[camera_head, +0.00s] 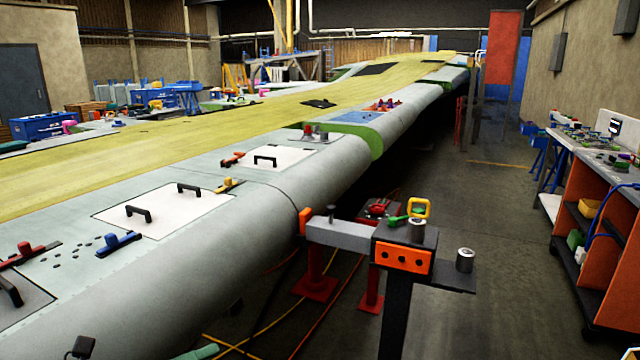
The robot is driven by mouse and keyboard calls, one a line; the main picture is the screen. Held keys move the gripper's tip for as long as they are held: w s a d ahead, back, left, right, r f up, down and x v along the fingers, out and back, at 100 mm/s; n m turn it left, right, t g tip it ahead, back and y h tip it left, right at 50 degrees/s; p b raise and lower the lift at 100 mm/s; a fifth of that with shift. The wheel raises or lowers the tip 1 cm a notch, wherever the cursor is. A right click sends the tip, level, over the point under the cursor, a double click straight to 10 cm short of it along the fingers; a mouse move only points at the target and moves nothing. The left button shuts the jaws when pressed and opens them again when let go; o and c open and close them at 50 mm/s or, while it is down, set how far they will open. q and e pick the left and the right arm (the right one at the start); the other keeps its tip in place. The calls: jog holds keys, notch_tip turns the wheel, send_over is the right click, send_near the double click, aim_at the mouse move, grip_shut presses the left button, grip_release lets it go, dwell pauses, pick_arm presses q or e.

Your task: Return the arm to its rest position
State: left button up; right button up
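Neither of my grippers can be made out in the head view, and no arm of mine shows clearly. A small dark piece (82,346) shows at the bottom left edge; I cannot tell what it belongs to. A tiny pale piece (632,354) is cut off at the bottom right corner and is also unclear. The long grey wing (230,270) runs from the lower left to the far back. White panels with black handles (160,210) lie on its top, with a blue clamp (120,242) and a red clamp (28,254) nearby.
A jig stand with an orange block (403,257) stands close to the wing's edge, bearing metal cylinders (465,260) and a yellow-and-green tool (418,208). An orange shelf bench (610,240) stands at the right. Grey floor (490,220) is free between them. Cables lie under the wing.

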pick_arm(q)
jog(key=s+d+f+n+t+y, duration=0.2)
jog(key=d+f+n+y, duration=0.15)
jog(key=f+n, duration=1.05)
jog(key=s+f+n+g+y+p, duration=0.1)
jog(key=s+f+n+g+y, duration=0.3)
jog(key=s+f+n, duration=1.1)
jog(key=shift+f+n, duration=0.3)
jog(key=shift+f, duration=0.25)
